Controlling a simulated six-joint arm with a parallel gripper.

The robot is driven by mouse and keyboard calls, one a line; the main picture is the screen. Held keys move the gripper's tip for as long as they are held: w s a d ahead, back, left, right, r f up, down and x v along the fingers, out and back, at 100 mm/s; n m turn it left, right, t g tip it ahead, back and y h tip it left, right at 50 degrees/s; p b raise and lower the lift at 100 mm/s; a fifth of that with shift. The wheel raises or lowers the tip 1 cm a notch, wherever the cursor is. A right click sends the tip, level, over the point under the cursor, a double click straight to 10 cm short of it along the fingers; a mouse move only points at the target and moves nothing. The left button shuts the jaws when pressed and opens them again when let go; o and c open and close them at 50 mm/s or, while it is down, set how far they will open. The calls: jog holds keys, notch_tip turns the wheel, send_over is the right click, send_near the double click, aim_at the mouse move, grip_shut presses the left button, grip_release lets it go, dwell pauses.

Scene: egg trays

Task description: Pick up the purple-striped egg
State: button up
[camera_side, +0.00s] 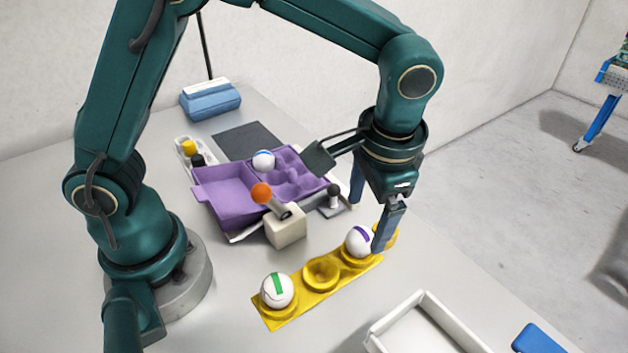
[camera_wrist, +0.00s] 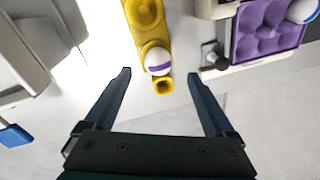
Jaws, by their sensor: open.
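The purple-striped egg (camera_side: 359,241) is white with a purple band and sits in a cup of the yellow tray (camera_side: 321,275), near its right end. In the wrist view the egg (camera_wrist: 158,61) lies ahead of and between the spread fingertips. My gripper (camera_wrist: 159,73) is open and empty. In the side view my gripper (camera_side: 371,220) points down at the egg's end of the tray, and one finger partly covers the view beside the egg. A green-striped egg (camera_side: 277,290) sits in the cup at the tray's left end.
A purple carton (camera_side: 228,201) with a blue-striped egg (camera_side: 263,160) stands behind. An orange-ball lever on a pale block (camera_side: 287,231) and a dark-knobbed one (camera_side: 333,194) stand near it. A white bin (camera_side: 424,325) is in front, beside a blue object (camera_side: 537,340).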

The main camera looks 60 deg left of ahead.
aim_at(361, 233)
jog(key=shift+s+f, duration=0.15)
jog(key=shift+f, duration=0.3)
jog(key=shift+a+f, duration=0.15)
jog(key=shift+f, duration=1)
jog(key=shift+a+f, duration=0.15)
jog(key=shift+f, duration=0.95)
jog(key=c, duration=0.9)
